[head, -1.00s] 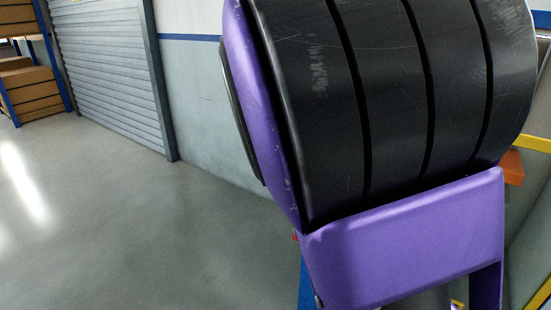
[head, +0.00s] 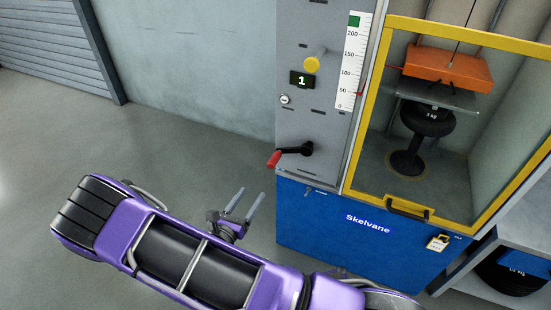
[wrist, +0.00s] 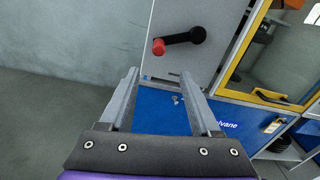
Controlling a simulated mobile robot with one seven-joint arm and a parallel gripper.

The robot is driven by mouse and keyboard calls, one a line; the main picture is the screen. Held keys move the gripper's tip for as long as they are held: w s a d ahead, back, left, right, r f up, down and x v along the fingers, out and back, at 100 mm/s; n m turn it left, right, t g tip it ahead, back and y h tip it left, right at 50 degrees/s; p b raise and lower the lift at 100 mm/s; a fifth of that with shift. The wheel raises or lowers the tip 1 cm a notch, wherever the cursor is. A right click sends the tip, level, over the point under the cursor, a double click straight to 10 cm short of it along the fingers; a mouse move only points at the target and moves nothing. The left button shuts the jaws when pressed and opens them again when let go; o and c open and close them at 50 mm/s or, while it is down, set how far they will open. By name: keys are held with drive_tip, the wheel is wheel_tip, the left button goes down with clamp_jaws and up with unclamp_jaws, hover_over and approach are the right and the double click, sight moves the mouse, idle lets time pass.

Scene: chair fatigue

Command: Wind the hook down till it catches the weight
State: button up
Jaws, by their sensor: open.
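The crank (head: 292,154), a black arm with a red knob, sits on the machine's grey panel. It also shows in the wrist view (wrist: 178,40), ahead of my fingers. My gripper (head: 243,203) is open and empty, below and left of the crank, not touching it; it also shows in the wrist view (wrist: 160,95). Behind the yellow-framed window, an orange block (head: 448,67) hangs on a cable above a clear plate. I cannot make out the hook itself.
The panel has a yellow knob (head: 312,64), a display reading 1 (head: 302,80) and a vertical scale (head: 350,70). The yellow window frame (head: 357,130) looks shut. The blue cabinet (head: 320,225) is below. Floor to the left is clear.

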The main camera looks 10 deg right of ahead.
sight(274, 160)
drive_tip(key=b+x, duration=0.1)
drive_tip(key=x, duration=1.6)
drive_tip(key=shift+w+f, duration=0.1)
drive_tip(key=shift+w, duration=0.1)
drive_tip(key=shift+c, duration=0.3)
clamp_jaws()
idle(0.4)
